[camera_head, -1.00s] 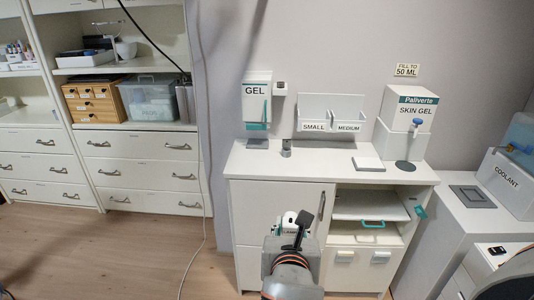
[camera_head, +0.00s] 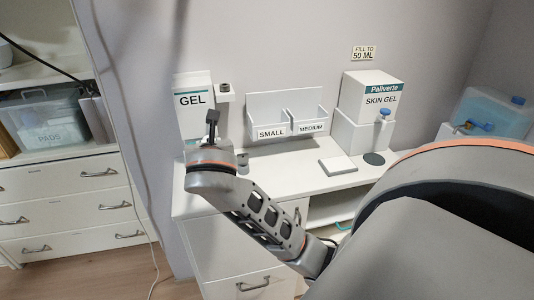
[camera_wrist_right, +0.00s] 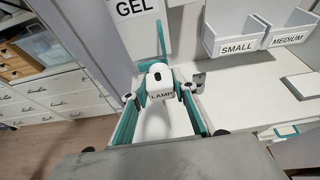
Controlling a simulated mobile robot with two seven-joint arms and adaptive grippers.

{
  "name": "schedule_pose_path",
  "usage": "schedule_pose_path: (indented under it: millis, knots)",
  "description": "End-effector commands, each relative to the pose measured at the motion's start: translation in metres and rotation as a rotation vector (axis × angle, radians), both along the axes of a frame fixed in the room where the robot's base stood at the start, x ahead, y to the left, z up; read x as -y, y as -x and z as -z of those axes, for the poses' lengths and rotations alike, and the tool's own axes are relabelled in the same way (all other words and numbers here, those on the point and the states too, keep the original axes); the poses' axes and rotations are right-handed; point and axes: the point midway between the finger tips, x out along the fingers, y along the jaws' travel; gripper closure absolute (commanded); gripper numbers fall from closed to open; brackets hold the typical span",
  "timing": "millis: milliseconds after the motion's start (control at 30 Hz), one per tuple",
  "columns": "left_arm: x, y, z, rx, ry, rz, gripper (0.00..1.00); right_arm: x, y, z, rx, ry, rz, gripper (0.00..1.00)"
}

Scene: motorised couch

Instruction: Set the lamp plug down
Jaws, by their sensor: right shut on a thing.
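The plug appears over the left end of the white cabinet top (camera_head: 285,178), close in front of the GEL dispenser (camera_wrist_right: 137,30). I cannot tell whether it touches the top. In the head view my own wrist hides the right gripper and the plug. My left gripper is not in view.
Behind the top stand SMALL and MEDIUM bins (camera_head: 290,128). A SKIN GEL box (camera_head: 368,103) stands to the right, with a flat white block (camera_head: 338,166) and a dark disc (camera_head: 373,159) near it. A small grey fitting (camera_head: 243,158) is beside my wrist. The middle top is clear.

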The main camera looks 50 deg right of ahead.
Motion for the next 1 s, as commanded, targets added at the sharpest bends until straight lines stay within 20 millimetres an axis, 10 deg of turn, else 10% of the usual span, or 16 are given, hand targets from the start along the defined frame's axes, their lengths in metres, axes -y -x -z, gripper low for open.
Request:
schedule_pose_path:
  millis: [167,700,1000]
  knots:
    - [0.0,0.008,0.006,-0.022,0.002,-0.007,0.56,0.016,-0.011,-0.009,0.001,-0.008,0.004,0.94]
    - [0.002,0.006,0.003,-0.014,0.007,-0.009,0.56,0.016,-0.011,0.114,-0.002,-0.007,0.004,0.94]
    - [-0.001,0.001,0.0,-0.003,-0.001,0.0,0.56,0.016,-0.011,0.143,0.004,-0.01,0.003,0.94]
